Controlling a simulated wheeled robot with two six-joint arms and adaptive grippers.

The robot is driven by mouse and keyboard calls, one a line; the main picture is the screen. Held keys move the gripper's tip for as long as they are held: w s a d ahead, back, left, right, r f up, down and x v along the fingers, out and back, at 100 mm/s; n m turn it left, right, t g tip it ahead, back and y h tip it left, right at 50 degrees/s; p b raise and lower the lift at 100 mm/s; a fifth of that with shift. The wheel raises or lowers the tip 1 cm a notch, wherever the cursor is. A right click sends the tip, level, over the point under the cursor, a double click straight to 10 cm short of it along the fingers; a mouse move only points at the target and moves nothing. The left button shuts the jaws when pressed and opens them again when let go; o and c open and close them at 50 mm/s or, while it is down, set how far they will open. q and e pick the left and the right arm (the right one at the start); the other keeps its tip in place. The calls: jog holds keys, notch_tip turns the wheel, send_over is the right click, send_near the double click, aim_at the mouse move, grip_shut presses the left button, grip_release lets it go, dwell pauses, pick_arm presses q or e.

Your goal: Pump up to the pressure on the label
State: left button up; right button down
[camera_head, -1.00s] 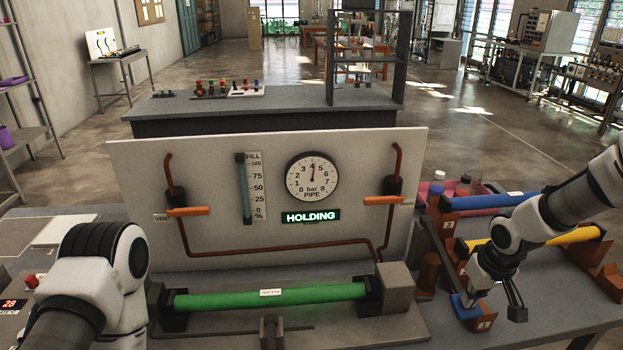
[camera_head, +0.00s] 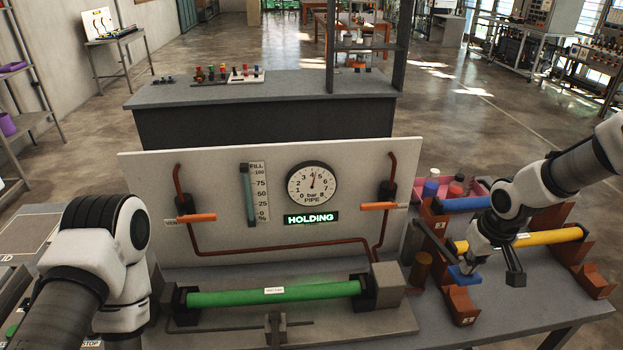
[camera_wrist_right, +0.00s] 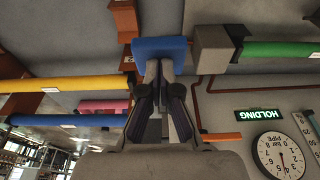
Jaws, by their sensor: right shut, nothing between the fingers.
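The pressure gauge (camera_head: 312,184) on the white panel (camera_head: 230,165) reads a little above 4 bar. The lit sign (camera_head: 311,218) below it says HOLDING. The green pipe (camera_head: 230,297) lies clamped in the rig; the writing on its label (camera_head: 274,290) is too small to read. A blue block-shaped piece (camera_head: 462,278), perhaps a pump handle, is at the tip of my right gripper (camera_head: 473,264). In the right wrist view the shut fingers (camera_wrist_right: 160,68) meet or overlap the blue piece (camera_wrist_right: 160,47); contact is unclear. My left gripper is out of view.
Orange valve levers (camera_head: 196,218) and (camera_head: 378,206) lie level on the panel; the left is marked VENT. The fill column (camera_head: 247,183) stands beside its scale. On the right, a rack holds a yellow pipe (camera_head: 540,237) and a blue pipe (camera_head: 462,205). A brown cylinder (camera_head: 421,270) stands nearby.

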aim_at(464, 278)
jog(key=shift+w+f, duration=0.1)
jog(key=shift+f+b, duration=1.65)
jog(key=shift+f, duration=0.5)
jog(key=shift+r, duration=0.1)
